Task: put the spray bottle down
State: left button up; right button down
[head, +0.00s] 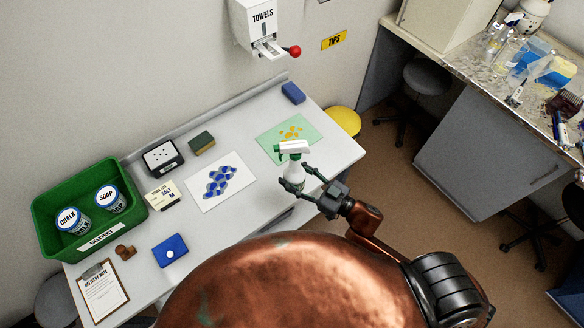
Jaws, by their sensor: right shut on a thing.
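The spray bottle (296,174) is white with a green and white trigger head. It is upright near the right end of the white bench (240,217), in front of the green sheet. My right gripper (300,183) comes from the lower right and is shut on the bottle's body. Its fingers cover part of the body. I cannot tell whether the bottle's base touches the bench. My left gripper is not in view.
A green sheet with yellow bits (272,148) lies behind the bottle. A white sheet with blue pieces (200,198) lies left of it. A green delivery crate (47,192) holds two tins. A towel dispenser (262,22) hangs above. Bare bench shows around the sheets.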

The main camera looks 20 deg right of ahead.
jog(key=shift+r, duration=0.1)
jog(key=w+d+f, duration=0.1)
jog(key=w+f, duration=0.2)
jog(key=w, duration=0.1)
jog(key=w+d+f+b, duration=0.1)
jog(key=w+f, duration=0.3)
jog(key=w, duration=0.1)
jog(key=w+d+f+b, duration=0.1)
jog(key=w+d+f, duration=0.1)
jog(key=w+f, duration=0.2)
jog(key=shift+w+f, duration=0.2)
jog(key=shift+w, duration=0.05)
jog(key=shift+f, duration=0.55)
jog(key=shift+a, duration=0.1)
jog(key=shift+f, duration=0.3)
jog(key=c, duration=0.9)
grip_release()
jog(key=shift+c, duration=0.2)
